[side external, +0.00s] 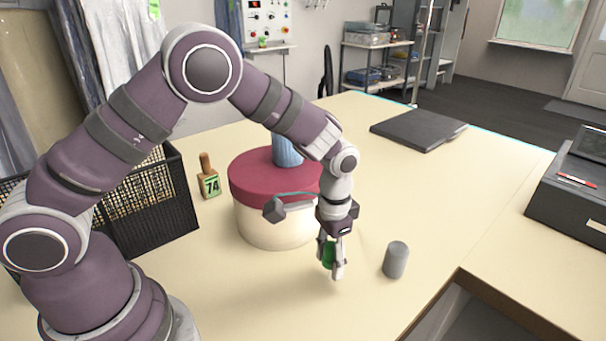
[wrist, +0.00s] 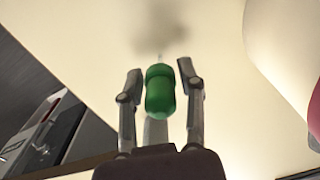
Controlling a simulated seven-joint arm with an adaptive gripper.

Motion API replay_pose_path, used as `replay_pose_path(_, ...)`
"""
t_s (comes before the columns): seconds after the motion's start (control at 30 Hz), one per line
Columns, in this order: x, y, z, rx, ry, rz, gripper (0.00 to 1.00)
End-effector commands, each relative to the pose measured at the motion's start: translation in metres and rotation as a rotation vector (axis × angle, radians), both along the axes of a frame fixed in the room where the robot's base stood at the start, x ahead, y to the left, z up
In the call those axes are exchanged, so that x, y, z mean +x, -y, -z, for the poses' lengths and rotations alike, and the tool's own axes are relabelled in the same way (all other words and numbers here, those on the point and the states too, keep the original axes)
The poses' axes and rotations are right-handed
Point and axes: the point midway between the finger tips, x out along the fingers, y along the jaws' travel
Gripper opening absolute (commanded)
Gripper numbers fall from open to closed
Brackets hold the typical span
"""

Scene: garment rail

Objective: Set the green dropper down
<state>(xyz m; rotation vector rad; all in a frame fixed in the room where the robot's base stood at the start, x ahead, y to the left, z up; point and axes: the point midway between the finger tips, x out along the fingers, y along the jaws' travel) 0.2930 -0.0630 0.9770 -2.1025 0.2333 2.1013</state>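The green dropper (side external: 328,255) is between the two fingers of my gripper (side external: 332,272), which points down over the table in front of the round box. In the wrist view the dropper (wrist: 160,90) shows a rounded green body and a thin pale tip pointing away from the camera. The finger pads of my gripper (wrist: 161,82) lie close along both sides of the green body, and the gripper looks shut on it. A soft shadow lies on the pale surface beyond the tip. The exact height above the table is hard to tell.
A grey cylinder (side external: 396,260) stands right of my gripper. The round cream box (side external: 270,222) with a red lid is behind, left. A dark flat case (side external: 418,129) lies behind; bare tabletop (side external: 450,195) lies between.

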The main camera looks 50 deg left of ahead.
Motion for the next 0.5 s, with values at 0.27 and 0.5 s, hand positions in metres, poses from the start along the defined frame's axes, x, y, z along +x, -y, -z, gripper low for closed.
replay_pose_path(0.27, 0.0, 0.0, 0.0, 0.0, 0.0, 0.0, 0.53)
replay_pose_path(0.5, 0.001, 0.0, -0.018, -0.001, 0.005, 0.0, 0.53)
